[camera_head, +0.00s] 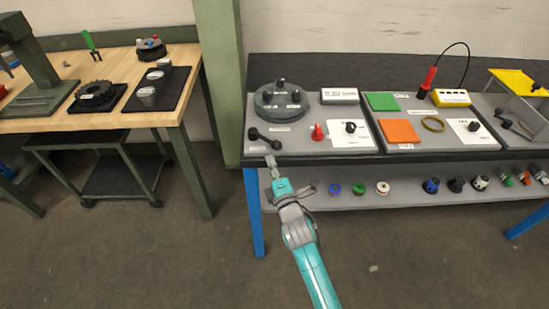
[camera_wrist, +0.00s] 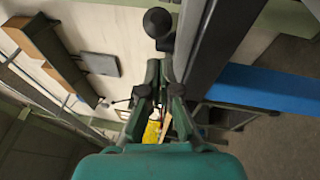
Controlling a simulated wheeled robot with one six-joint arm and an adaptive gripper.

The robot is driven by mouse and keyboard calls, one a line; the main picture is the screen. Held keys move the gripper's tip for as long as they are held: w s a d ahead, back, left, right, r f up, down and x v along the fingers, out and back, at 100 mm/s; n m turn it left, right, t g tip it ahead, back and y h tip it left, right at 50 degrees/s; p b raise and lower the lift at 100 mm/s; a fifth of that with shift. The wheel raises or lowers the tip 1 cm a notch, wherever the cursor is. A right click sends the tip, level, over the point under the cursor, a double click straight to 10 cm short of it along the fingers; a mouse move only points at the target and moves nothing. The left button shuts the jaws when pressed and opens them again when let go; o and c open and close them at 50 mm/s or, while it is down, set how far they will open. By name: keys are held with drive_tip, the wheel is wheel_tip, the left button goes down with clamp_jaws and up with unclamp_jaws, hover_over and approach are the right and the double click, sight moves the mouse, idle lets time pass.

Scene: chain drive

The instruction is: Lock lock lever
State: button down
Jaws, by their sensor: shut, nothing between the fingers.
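A black lever with round ends (camera_head: 264,139), which looks like the lock lever, lies at the front left corner of the grey board on the right bench. In the wrist view a round black knob (camera_wrist: 157,22) shows just beyond the fingertips; it appears to be the lever's near end. My gripper (camera_head: 270,160) is at the bench's front edge, just below the lever in the head view. In the wrist view my gripper (camera_wrist: 160,66) has its fingers together with nothing between them. I cannot tell whether the fingertips touch the knob.
A round dark grey fixture (camera_head: 281,101) with black knobs stands behind the lever. A red knob piece (camera_head: 317,133) is to its right. The bench's dark front edge and blue leg (camera_head: 253,212) are close to my gripper. A lower shelf (camera_head: 410,194) holds several small parts.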

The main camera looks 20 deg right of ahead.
drive_tip(key=shift+w+d+r, duration=0.2)
drive_tip(key=shift+w+d, duration=0.4)
drive_tip(key=shift+d, duration=0.05)
drive_tip(key=shift+w+d, duration=0.1)
idle(0.3)
